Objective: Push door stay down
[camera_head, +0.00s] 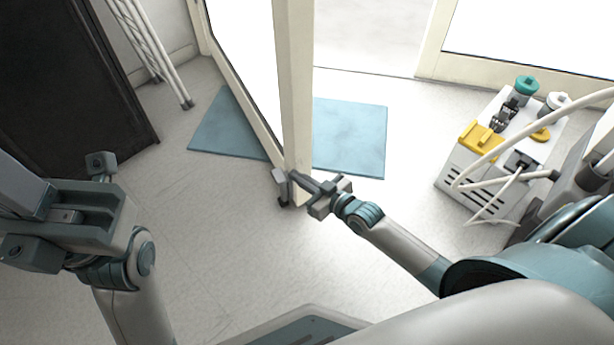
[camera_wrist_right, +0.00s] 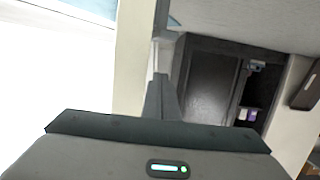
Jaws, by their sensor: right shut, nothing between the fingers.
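The door stay (camera_head: 281,186) is a small grey metal piece with a dark foot, low on the free edge of the open cream-framed door (camera_head: 296,90). My right gripper (camera_head: 298,177) is shut and empty. Its fingertips are at the door's lower edge, beside the top of the stay; I cannot tell whether they touch it. In the right wrist view the closed fingers (camera_wrist_right: 160,92) point along the cream door frame (camera_wrist_right: 132,60); the stay is not clearly visible there. My left gripper (camera_head: 75,215) is at the left, away from the door; its finger opening is unclear.
A blue mat (camera_head: 350,135) lies on the floor under and behind the door. A white compressor unit (camera_head: 500,150) with yellow parts and hoses stands at the right. A dark cabinet (camera_head: 70,80) and a white rack (camera_head: 150,45) are at the left. Floor between is clear.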

